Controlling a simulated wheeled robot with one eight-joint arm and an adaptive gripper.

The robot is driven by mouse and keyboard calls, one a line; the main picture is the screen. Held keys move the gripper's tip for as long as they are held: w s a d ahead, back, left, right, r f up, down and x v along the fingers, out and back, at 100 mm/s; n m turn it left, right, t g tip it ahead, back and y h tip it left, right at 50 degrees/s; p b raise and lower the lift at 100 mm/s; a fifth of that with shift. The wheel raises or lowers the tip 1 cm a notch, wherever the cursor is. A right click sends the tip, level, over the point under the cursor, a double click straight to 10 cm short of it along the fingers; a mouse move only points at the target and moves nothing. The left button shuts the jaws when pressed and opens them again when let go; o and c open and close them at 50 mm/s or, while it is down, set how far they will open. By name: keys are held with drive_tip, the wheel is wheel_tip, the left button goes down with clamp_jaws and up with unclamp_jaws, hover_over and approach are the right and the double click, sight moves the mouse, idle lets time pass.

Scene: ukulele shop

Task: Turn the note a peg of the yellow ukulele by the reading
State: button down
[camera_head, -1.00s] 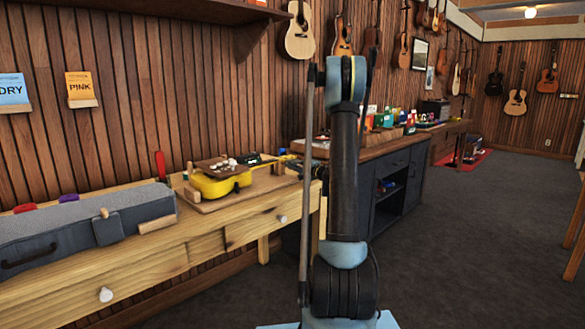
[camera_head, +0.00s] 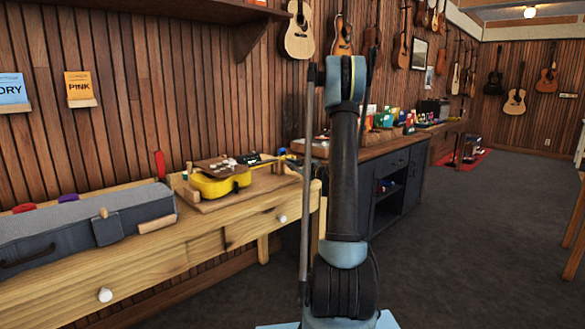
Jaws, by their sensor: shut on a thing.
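The yellow ukulele (camera_head: 217,187) lies on a wooden board (camera_head: 240,200) on the light wooden workbench, left of my arm. Its body shows on the left, with a brown panel on top. Its neck runs right, towards my arm; the far end and the pegs are too small or hidden to make out. A small dark device (camera_head: 250,158) is behind the neck; no reading can be made out on it. My arm stands upright in the middle of the view. My gripper does not show; the arm's upper part may hide it.
A grey case (camera_head: 60,240) lies on the workbench (camera_head: 180,260) at left. A dark cabinet (camera_head: 395,190) with small coloured goods stands behind my arm. Guitars hang on the walls. A wooden frame edge (camera_head: 575,235) shows at far right. The grey floor (camera_head: 470,240) at right is clear.

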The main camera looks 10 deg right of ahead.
drive_tip(key=shift+m, duration=0.9)
drive_tip(key=c, duration=1.7)
unclamp_jaws()
drive_tip(key=shift+d, duration=0.1)
drive_tip(key=shift+v, duration=3.9)
drive_tip(key=shift+f, duration=0.1)
